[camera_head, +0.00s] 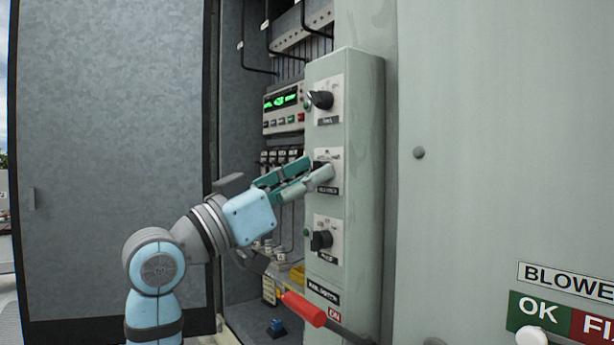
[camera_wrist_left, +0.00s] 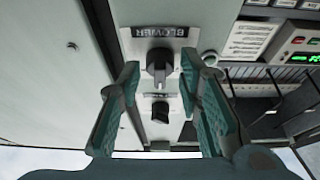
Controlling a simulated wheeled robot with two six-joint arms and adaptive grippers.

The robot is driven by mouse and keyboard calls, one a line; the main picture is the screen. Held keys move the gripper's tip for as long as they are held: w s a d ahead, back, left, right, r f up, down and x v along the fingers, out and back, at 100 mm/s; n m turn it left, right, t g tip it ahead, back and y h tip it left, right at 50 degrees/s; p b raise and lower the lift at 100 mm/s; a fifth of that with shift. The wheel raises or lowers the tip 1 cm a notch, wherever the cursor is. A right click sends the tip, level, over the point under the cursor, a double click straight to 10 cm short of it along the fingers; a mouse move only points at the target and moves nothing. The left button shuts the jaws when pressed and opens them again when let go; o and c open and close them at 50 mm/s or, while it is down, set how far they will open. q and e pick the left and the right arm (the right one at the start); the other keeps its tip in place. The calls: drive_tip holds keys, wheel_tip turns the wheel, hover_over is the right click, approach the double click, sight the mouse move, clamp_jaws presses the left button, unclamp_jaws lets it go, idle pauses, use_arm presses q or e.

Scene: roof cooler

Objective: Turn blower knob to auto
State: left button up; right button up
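The blower knob (camera_wrist_left: 160,62) is a dark rotary knob on a white plate marked BLOWER, which appears turned over in the left wrist view. In the head view its plate (camera_head: 329,154) is the middle one of three on the grey-green panel, and the knob itself is mostly hidden by my fingers. My left gripper (camera_head: 318,168) is at this plate. In the left wrist view its teal fingers (camera_wrist_left: 159,70) are apart, one on each side of the knob, with gaps showing. The knob's setting marks are not readable. My right gripper is not in view.
An upper knob (camera_head: 321,99) and a lower knob (camera_head: 321,240) sit on the same panel. A red-handled lever (camera_head: 304,308) sticks out below. The open cabinet door (camera_head: 110,150) stands left. A display unit (camera_head: 283,106) and wiring lie inside the cabinet.

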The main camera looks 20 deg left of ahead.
use_arm(q)
clamp_jaws()
drive_tip(key=shift+d+n+y, duration=0.1)
drive_tip(key=shift+n+y, duration=0.2)
drive_tip(key=shift+n, duration=0.3)
drive_tip(key=shift+s+d+r+n+t+y+p, duration=0.1)
drive_tip(key=shift+n+t+y+p, duration=0.25)
drive_tip(key=shift+n+y+p, duration=1.1)
drive_tip(key=shift+s+n+t+y+p, duration=0.1)
drive_tip(key=shift+n+t+y+p, duration=0.25)
drive_tip(key=shift+n+p, duration=1.3)
drive_tip(key=shift+d+r+n+t+y+p, duration=0.1)
drive_tip(key=shift+n+t+y+p, duration=0.45)
drive_tip(key=shift+n, duration=1.95)
drive_tip(key=shift+y, duration=0.25)
